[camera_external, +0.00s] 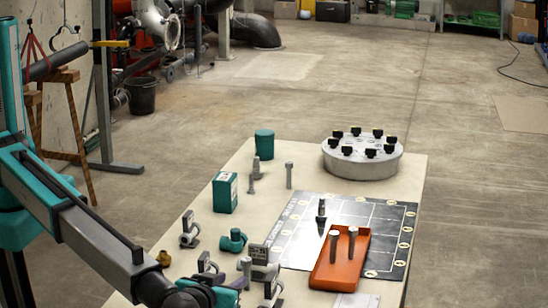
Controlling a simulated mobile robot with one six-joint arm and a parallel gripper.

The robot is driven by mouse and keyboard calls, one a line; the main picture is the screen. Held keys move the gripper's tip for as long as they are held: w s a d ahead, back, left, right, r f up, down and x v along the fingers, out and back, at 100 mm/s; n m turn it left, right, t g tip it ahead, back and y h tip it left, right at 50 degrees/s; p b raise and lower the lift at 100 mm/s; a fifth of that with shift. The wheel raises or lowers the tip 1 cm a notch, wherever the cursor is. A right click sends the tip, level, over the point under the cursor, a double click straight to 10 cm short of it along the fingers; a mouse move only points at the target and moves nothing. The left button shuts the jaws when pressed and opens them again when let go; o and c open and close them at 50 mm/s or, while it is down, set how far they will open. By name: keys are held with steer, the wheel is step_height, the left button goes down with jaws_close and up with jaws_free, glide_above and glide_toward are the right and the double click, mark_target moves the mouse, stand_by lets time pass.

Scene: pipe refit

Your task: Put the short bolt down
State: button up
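Several bolts stand upright, and I cannot tell for sure which is the short bolt. A dark bolt (321,211) stands on the marked mat (385,218). Two grey bolts (334,245) (352,241) stand in the orange tray (325,278). Another greyish bolt shape (245,267) is near the front fittings, close to my wrist. My gripper (215,294) is low at the bottom edge, partly cut off.
A round flange with black-capped studs (362,160) sits at the back right. A teal can (264,144) and teal box (225,192) stand at the left. Valve fittings (190,230) (233,241) crowd the front left. Part of the mat is clear.

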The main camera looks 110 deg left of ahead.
steer(key=shift+d+r, duration=0.15)
steer(key=shift+d, duration=0.15)
steer(key=shift+o, duration=0.4)
steer(key=shift+o, duration=1)
steer(key=shift+s+a, duration=0.1)
